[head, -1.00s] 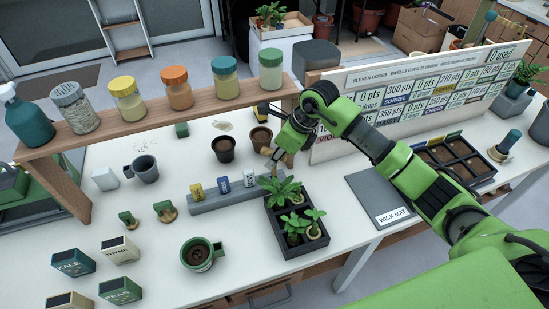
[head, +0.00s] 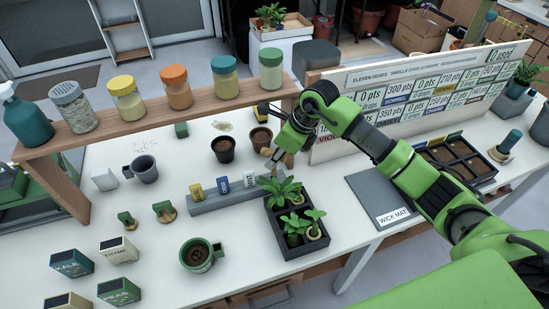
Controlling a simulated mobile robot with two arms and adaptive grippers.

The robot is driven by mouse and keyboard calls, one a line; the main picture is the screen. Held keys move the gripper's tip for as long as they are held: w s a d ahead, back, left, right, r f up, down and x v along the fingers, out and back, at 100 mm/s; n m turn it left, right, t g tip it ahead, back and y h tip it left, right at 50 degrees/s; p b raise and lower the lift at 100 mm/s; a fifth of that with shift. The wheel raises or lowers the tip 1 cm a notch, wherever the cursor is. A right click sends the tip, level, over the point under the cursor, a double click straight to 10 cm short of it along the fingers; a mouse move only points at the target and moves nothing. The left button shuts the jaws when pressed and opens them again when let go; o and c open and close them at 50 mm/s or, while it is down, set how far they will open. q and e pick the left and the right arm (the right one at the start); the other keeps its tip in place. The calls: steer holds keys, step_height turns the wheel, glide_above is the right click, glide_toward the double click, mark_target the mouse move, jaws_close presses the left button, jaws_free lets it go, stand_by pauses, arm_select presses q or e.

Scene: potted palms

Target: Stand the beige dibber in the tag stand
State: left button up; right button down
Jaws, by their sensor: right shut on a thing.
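The tag stand (head: 236,201) is a long grey bar on the white table, left of the middle. A yellow, a blue and a white tag stand in it. My right gripper (head: 274,158) is above the table behind the stand's right end, near the dark tray of plants. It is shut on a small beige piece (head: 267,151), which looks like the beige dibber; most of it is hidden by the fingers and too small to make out. My left gripper is not in view.
A black tray (head: 299,249) of leafy plants stands close to the stand's right end. Two dark pots (head: 223,150) stand behind the stand. A wooden shelf (head: 165,113) with several jars crosses the back. A grey wick mat (head: 378,198) lies right.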

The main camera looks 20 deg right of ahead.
mark_target(275, 168)
steer(key=shift+f+b, duration=1.8)
steer(key=shift+f, duration=0.35)
steer(key=c, duration=1.9)
jaws_free()
steer(key=o, duration=0.5)
steer(key=shift+c, duration=0.2)
